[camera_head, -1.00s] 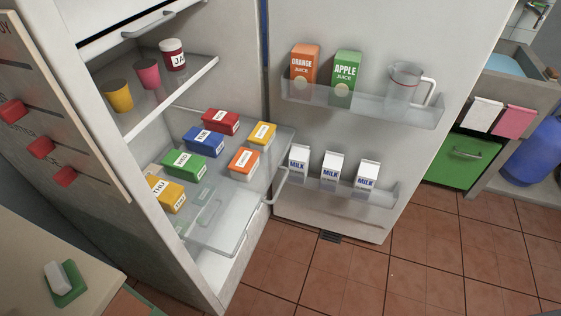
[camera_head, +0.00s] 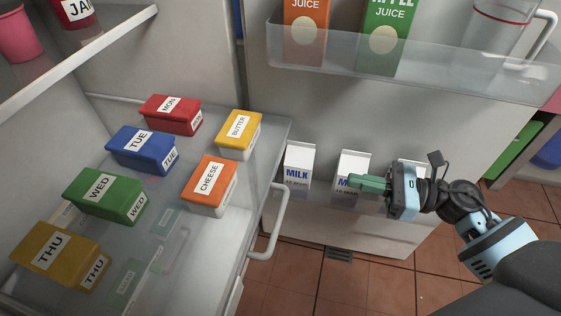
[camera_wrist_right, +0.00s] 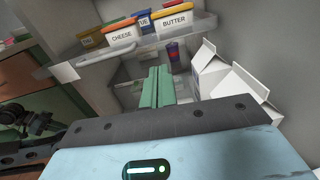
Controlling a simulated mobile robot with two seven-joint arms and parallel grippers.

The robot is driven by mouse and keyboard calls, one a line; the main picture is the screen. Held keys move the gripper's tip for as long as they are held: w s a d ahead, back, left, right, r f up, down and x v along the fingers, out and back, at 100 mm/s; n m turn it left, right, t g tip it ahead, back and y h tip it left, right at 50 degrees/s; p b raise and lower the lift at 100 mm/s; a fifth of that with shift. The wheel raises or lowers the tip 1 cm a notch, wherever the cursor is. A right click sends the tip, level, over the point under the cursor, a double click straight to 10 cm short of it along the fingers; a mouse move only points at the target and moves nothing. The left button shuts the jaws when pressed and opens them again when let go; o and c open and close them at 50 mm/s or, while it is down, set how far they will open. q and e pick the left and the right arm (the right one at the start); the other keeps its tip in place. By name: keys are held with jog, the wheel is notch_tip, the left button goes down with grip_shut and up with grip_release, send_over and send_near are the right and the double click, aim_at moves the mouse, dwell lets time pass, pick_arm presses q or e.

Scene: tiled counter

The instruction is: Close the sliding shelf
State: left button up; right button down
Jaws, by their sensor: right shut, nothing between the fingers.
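The sliding shelf (camera_head: 238,200) is a clear pull-out shelf in the open fridge, slid out past the fridge's front edge. Its white bar handle (camera_head: 277,222) is on its right front edge. It carries several labelled boxes, among them the cheese box (camera_head: 209,184) and butter box (camera_head: 238,133). In the right wrist view the shelf (camera_wrist_right: 150,50) is ahead and above. My right gripper (camera_head: 352,182) is shut and empty, in front of the milk cartons and to the right of the handle, apart from it. It also shows in the right wrist view (camera_wrist_right: 157,75). My left gripper is not in view.
The open fridge door holds a lower rack with milk cartons (camera_head: 299,166) and an upper rack (camera_head: 400,75) with juice cartons and a jug. Tiled floor (camera_head: 300,283) lies below.

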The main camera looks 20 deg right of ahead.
send_near(278, 164)
jog(key=shift+n, duration=0.3)
jog(key=x, duration=0.6)
jog(key=shift+w+a+f+p, duration=0.15)
jog(key=shift+w+f+p, duration=0.1)
jog(key=shift+w+p, duration=0.15)
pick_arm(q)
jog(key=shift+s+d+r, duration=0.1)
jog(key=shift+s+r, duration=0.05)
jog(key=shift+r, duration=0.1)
pick_arm(e)
jog(key=shift+a, duration=0.1)
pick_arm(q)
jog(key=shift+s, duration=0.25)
